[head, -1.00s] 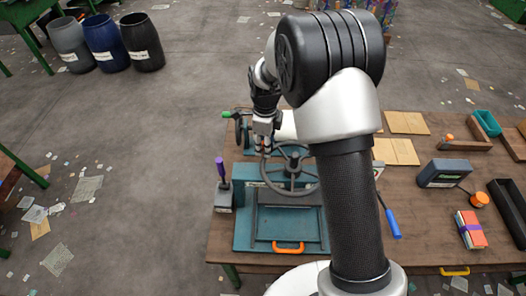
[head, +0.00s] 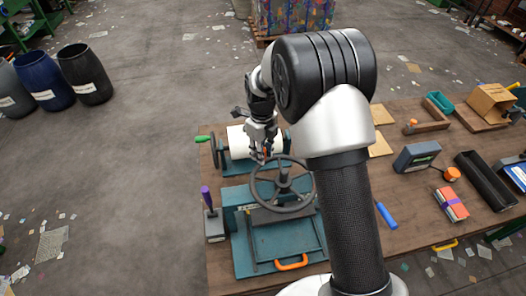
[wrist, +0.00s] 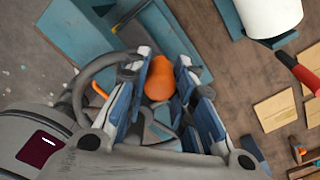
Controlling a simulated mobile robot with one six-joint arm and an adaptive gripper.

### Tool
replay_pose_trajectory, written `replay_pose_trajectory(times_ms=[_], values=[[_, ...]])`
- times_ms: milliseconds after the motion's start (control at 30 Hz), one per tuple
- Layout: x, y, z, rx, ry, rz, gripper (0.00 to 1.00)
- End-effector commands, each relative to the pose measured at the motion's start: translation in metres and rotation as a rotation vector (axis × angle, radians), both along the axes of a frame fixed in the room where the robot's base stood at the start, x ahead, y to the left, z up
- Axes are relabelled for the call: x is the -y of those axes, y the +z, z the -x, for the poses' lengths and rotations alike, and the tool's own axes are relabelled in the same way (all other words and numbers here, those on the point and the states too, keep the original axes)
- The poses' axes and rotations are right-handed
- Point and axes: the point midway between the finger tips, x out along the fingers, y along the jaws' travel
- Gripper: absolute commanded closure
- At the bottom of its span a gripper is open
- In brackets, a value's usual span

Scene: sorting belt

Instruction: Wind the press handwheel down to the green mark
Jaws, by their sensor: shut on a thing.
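The press (head: 238,222) is a teal machine on the brown table, in front of me in the head view. Its dark handwheel (head: 284,184) lies over it, with spokes meeting at a hub. My gripper (head: 262,156) points down at the wheel's far left rim. In the wrist view, my gripper (wrist: 165,64) is shut on an orange knob (wrist: 160,80), its blue-grey fingers on either side. Part of the wheel rim (wrist: 92,76) curves beside the left finger. I cannot make out the green mark in either view.
A white roller (head: 238,142) in a teal frame stands behind the press. A purple-handled lever (head: 206,198) is at its left. A blue handle (head: 386,215) and a grey box (head: 416,156) lie to the right. My arm hides part of the table.

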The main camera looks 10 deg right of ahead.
Motion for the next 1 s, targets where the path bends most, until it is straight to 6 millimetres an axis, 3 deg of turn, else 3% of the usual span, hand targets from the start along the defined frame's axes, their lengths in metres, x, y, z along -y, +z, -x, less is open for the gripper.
replay_pose_trajectory(times_ms=[467, 500, 800, 1000], values=[[0.0007, 0.0021, -0.0030, 0.008, -0.007, 0.000, 1.00], [0.0008, 0.0020, -0.0029, 0.008, -0.007, 0.000, 0.74], [0.0001, 0.0009, -0.0013, 0.004, -0.007, 0.000, 0.55], [-0.0001, 0.0004, -0.0007, 0.001, -0.007, 0.000, 0.55]])
